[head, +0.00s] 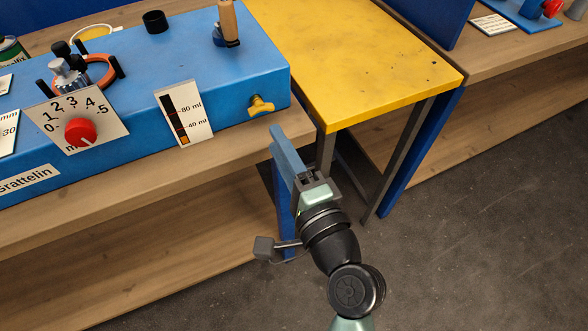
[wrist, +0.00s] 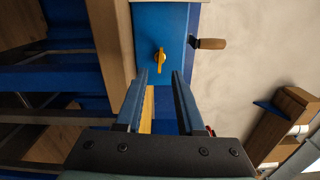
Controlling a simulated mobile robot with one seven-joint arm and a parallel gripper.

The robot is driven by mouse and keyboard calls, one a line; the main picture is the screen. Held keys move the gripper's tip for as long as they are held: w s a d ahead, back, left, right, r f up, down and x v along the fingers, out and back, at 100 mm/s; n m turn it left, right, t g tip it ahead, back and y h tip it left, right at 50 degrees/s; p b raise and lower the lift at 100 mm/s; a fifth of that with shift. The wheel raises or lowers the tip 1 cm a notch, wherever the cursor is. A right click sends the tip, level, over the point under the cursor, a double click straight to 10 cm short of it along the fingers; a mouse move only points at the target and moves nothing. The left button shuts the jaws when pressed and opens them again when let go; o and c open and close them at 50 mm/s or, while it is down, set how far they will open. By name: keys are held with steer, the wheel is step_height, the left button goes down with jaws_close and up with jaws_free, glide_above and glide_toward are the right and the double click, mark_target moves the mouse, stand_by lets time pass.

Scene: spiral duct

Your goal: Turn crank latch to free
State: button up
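A yellow wing-shaped handle (head: 260,104) sits on the end of a long blue box, near its right edge. In the wrist view this yellow handle (wrist: 160,60) shows just beyond the fingertips, in line with the gap between them. A crank with an upright wooden grip (head: 229,22) stands on top of the box. The wooden grip (wrist: 210,43) also shows in the wrist view, sticking out to the right of the blue face. I cannot tell from its looks which is the crank latch. My gripper (head: 277,132) is open and empty, its fingers (wrist: 161,82) apart from the yellow handle.
The blue box (head: 230,85) stands on a wooden bench (head: 180,180) and carries a red dial (head: 80,131), a level gauge (head: 184,113) and an orange ring (head: 99,70). A yellow table (head: 360,60) stands close on the right. Open floor (head: 470,230) lies at the lower right.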

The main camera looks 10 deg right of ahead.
steer(key=v, duration=0.5)
steer(key=shift+s+d+b, duration=0.1)
steer(key=shift+s+b, duration=0.25)
steer(key=w+a+r+n+t+h, duration=0.15)
steer(key=r+n, duration=0.25)
steer(key=r, duration=0.4)
steer(key=w+a+r+n+t, duration=0.1)
steer(key=w+r+n+t, duration=0.2)
steer(key=r, duration=0.6)
steer(key=w+a+r+n, duration=0.15)
steer(key=r+n, duration=0.25)
steer(key=r, duration=0.4)
steer(key=s+r+n+t+h+p, duration=0.2)
steer(key=r+p, duration=0.5)
steer(key=r, duration=0.9)
steer(key=s+r+n+t+h+p, duration=0.2)
steer(key=s+r+p, duration=0.3)
steer(key=r, duration=1.2)
steer(key=t+p, duration=0.1)
steer(key=p, duration=0.2)
steer(key=shift+s+t+p, duration=0.2)
steer(key=shift+t+p, duration=0.1)
steer(key=shift+t, duration=0.05)
steer(key=shift+r, duration=0.1)
